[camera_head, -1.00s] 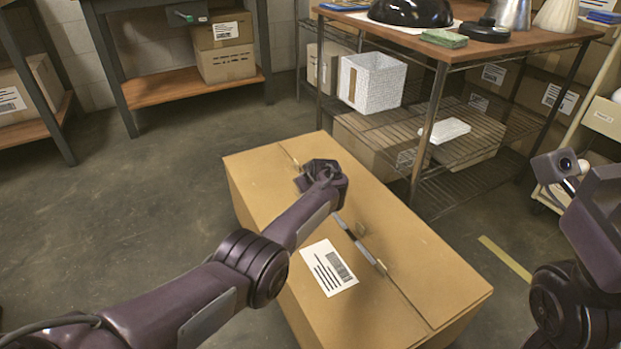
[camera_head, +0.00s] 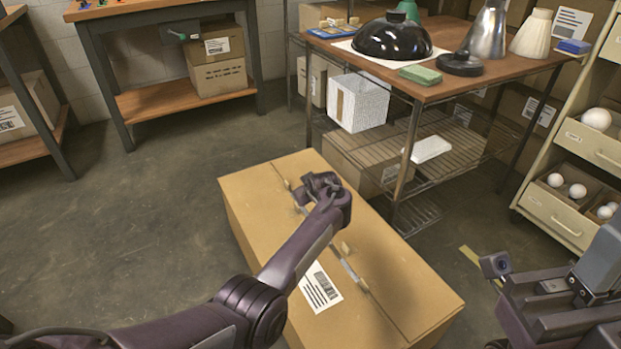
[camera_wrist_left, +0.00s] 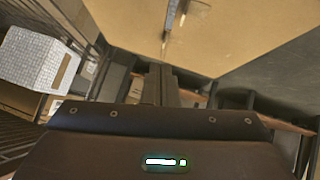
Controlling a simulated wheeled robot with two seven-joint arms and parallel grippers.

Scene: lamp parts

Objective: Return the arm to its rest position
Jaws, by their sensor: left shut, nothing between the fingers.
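My left arm comes in from the bottom left of the head view. Its gripper (camera_head: 303,196) is above the far part of a large closed cardboard box (camera_head: 400,285). In the left wrist view the two fingers of the left gripper (camera_wrist_left: 160,72) lie together with nothing between them. The box top (camera_wrist_left: 240,25) shows beyond them; I cannot tell how large the gap is. My right arm is at the lower right of the head view, with its gripper end (camera_head: 550,295) partly cut off by the frame. I cannot make out whether its fingers are open.
A workbench (camera_head: 540,62) at the back right holds a black lampshade (camera_head: 392,37), a green block (camera_head: 420,75) and other shades. Its wire shelf carries a white basket (camera_head: 358,102). A drawer unit (camera_head: 550,212) with white bulbs stands at right. Floor (camera_head: 150,220) left of the box is clear.

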